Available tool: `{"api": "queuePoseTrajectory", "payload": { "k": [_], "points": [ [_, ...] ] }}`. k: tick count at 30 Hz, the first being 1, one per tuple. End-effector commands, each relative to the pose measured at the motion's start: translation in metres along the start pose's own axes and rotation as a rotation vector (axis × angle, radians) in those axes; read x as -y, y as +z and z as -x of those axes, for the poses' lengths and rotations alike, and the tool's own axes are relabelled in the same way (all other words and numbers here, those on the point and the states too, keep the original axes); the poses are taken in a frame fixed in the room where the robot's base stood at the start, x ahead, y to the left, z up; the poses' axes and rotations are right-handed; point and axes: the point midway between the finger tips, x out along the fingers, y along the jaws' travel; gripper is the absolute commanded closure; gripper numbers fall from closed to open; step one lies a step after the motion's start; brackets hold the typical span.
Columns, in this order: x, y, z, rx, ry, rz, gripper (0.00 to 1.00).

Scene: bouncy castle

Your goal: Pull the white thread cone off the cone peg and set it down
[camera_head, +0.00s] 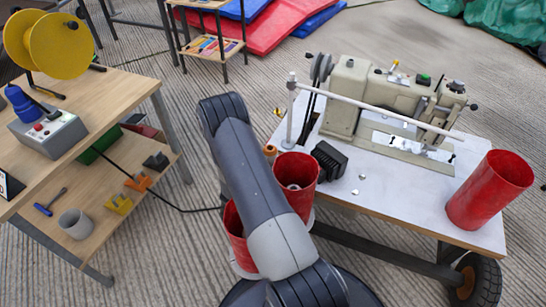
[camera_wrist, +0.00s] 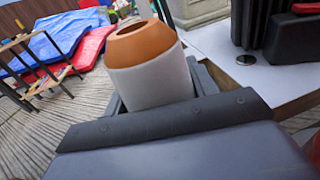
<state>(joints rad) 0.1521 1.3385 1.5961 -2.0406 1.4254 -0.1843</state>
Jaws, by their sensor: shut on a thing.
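The white thread cone (camera_wrist: 150,82) has an orange top with a round hole and fills the middle of the wrist view. My gripper (camera_wrist: 160,98) is shut around its lower part, with a dark jaw on each side. The cone's orange top (camera_head: 270,150) shows small in the head view, just beyond my arm at the left edge of the sewing table. My arm hides the gripper there. The cone's base is hidden behind the gripper. I cannot make out the cone peg or tell whether the cone is still on it.
The white sewing table (camera_head: 385,190) carries a beige sewing machine (camera_head: 385,95), a black box (camera_head: 328,160) and a tilted red cylinder (camera_head: 490,190). Another red cylinder (camera_head: 303,190) stands close beside my arm.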

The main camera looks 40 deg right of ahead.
Motion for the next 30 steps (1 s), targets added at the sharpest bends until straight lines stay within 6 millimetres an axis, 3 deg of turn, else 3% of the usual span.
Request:
{"api": "queuePoseTrajectory", "payload": {
  "k": [30],
  "points": [
    [0.0,0.03,0.001,0.001,0.0,0.0,0.76]
  ]
}}
